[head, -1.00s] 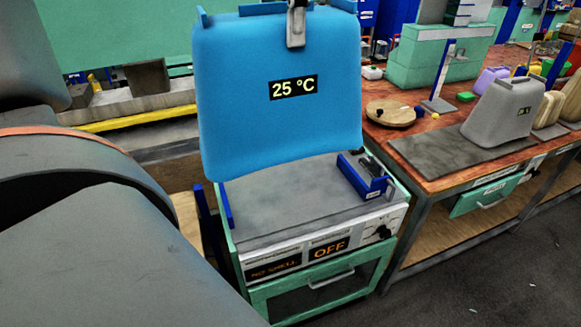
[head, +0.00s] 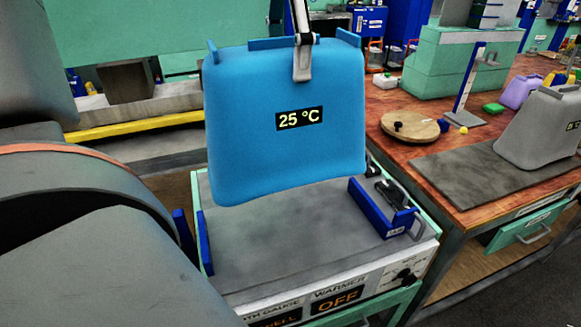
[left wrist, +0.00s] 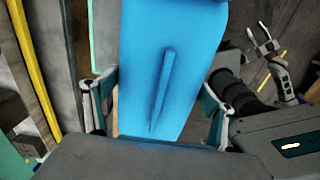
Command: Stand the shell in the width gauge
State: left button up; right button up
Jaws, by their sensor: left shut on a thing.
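The shell (head: 285,160) is a blue, slightly tapered panel marked 25 °C. It hangs upright above a grey bench top. My left gripper (head: 302,60) is shut on its upper edge; one finger shows on the front face. In the left wrist view the shell (left wrist: 165,60) lies between the two fingers of my left gripper (left wrist: 158,108). The width gauge (head: 205,243) shows blue upright walls at the left of the bench top. Its display is partly cut off at the bottom. The shell hides part of the bench top. My right gripper (left wrist: 263,42) appears open and empty.
A blue bracket (head: 383,208) with a dark clamp stands at the right of the bench top. The warmer display (head: 334,303) reads OFF. A wooden table (head: 420,165) at the right carries a grey shell (head: 540,130), a round wooden disc (head: 412,126) and a dark mat (head: 480,175).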

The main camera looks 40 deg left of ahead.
aim_at(286, 112)
pick_arm(q)
notch_tip(286, 112, down, 19)
jog(key=b, duration=0.2)
dwell(0.3)
jog(key=o, duration=1.8)
jog(key=shift+c, duration=0.2)
notch_tip(286, 112, up, 12)
jog(key=p, duration=0.1)
